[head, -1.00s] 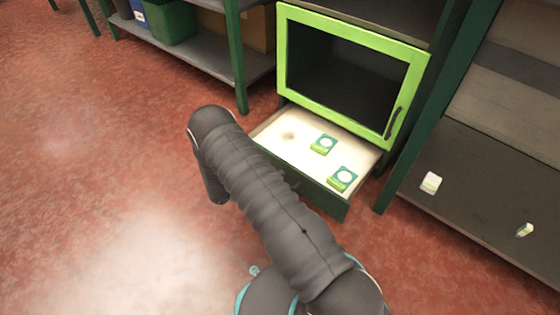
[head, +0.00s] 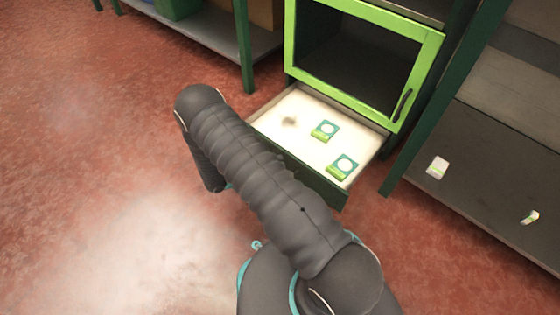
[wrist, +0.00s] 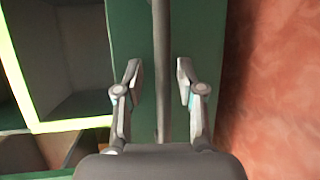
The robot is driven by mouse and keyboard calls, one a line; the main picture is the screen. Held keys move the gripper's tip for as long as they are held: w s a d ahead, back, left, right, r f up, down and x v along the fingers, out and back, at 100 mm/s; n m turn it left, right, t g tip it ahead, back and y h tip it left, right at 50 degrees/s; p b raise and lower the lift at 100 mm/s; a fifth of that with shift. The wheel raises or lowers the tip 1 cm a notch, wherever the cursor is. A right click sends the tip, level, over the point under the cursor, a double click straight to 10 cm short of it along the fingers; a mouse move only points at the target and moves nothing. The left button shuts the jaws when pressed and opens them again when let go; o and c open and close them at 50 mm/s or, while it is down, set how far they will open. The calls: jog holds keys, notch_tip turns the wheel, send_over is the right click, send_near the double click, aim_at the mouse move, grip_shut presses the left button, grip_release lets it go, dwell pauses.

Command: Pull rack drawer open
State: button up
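The rack drawer (head: 312,178) is pulled out below the green-framed cabinet. It has a dark green front and a pale inside holding two green-and-white boxes, one nearer the middle (head: 325,131) and one nearer the right front (head: 343,167). In the wrist view, the green drawer front (wrist: 208,40) fills the middle, with a dark bar handle (wrist: 162,60) running up it. My gripper (wrist: 161,84) has one finger on each side of the handle, with a visible gap on both sides. In the head view my arm hides the gripper and handle.
The cabinet (head: 292,45) above the drawer has a light green frame and a dark handle (head: 403,105) at right. A shelf (head: 470,195) at right holds two small boxes. Another rack (head: 245,45) stands at back left. The red floor (head: 90,170) at left is clear.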

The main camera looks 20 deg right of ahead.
jog(key=shift+a, duration=0.1)
jog(key=v, duration=1.2)
dwell(0.4)
jog(key=s+f+n+g+y, duration=0.1)
jog(key=s+f+n+g, duration=0.15)
jog(key=s+n, duration=0.2)
jog(key=s+r+g+y, duration=0.2)
jog(key=s+r+y, duration=0.1)
jog(key=s+r, duration=0.1)
jog(key=s+r+m+y+p, duration=0.1)
jog(key=s+r+y+p, duration=0.3)
jog(key=r, duration=1)
jog(key=s+r+m+y, duration=0.15)
jog(key=r+y, duration=0.35)
jog(key=r, duration=0.8)
jog(key=s+d+r+m+t+y+p, duration=0.1)
jog(key=s+d+r+t, duration=0.1)
jog(key=r, duration=0.5)
jog(key=s+d+r+m+t+y+p, duration=0.1)
jog(key=s+d+r+t+p, duration=0.1)
jog(key=r, duration=0.6)
jog(key=s+d+r+m+t+p, duration=0.1)
jog(key=s+d+r+m+t, duration=0.1)
jog(key=r, duration=0.5)
jog(key=s+d+t, duration=0.1)
jog(key=s+t, duration=0.1)
jog(key=s, duration=0.1)
jog(key=shift+d+r+y, duration=0.25)
jog(key=shift+d+y, duration=0.05)
jog(key=shift+y, duration=0.1)
